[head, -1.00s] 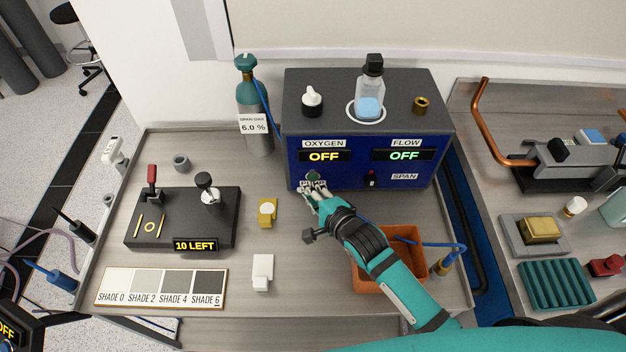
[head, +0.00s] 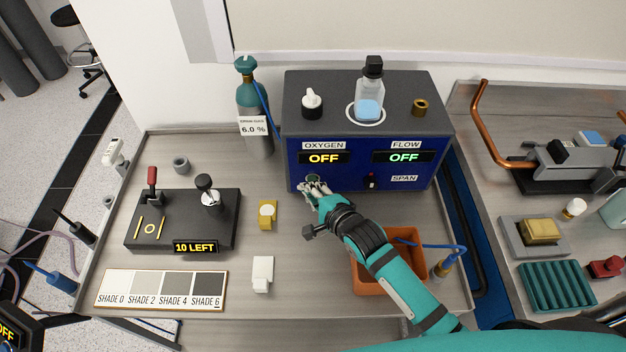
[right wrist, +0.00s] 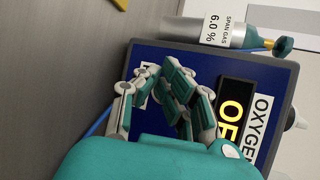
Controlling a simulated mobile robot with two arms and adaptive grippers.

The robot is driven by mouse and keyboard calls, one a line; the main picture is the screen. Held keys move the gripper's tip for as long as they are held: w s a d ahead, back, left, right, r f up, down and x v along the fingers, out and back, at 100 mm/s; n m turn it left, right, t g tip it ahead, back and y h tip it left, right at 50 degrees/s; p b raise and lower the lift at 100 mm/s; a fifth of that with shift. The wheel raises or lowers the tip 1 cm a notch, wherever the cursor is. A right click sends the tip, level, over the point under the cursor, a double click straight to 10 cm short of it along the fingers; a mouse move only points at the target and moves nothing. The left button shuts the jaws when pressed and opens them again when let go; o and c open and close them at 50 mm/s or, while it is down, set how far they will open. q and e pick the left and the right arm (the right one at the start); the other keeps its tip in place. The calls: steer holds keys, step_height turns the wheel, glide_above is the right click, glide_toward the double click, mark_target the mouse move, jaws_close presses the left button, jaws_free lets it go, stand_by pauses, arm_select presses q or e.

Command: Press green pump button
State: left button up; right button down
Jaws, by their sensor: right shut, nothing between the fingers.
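The green pump button (head: 312,179) is at the lower left of the blue front panel of the analyzer box (head: 355,173), below the OXYGEN display, which reads OFF. My right gripper (head: 314,188) is shut and empty, its fingertips just below the button and close to the panel. I cannot tell whether they touch it. In the right wrist view the shut fingers (right wrist: 180,82) lie in front of the blue panel (right wrist: 150,55) and hide the button and most of its label. My left gripper is not in view.
A span gas cylinder (head: 252,110) stands left of the box. A yellow block (head: 268,214) and a white block (head: 262,273) are on the bench. An orange bin (head: 370,279) is under my right forearm. A black lever unit (head: 180,225) is at left.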

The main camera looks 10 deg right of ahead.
steer(key=shift+w, duration=0.1)
stand_by(0.6)
steer(key=shift+w+d, duration=0.1)
steer(key=shift+w, duration=0.25)
steer(key=shift+s, duration=0.1)
steer(key=shift+s+p, duration=0.25)
steer(key=shift+p, duration=0.35)
steer(key=shift+s, duration=0.1)
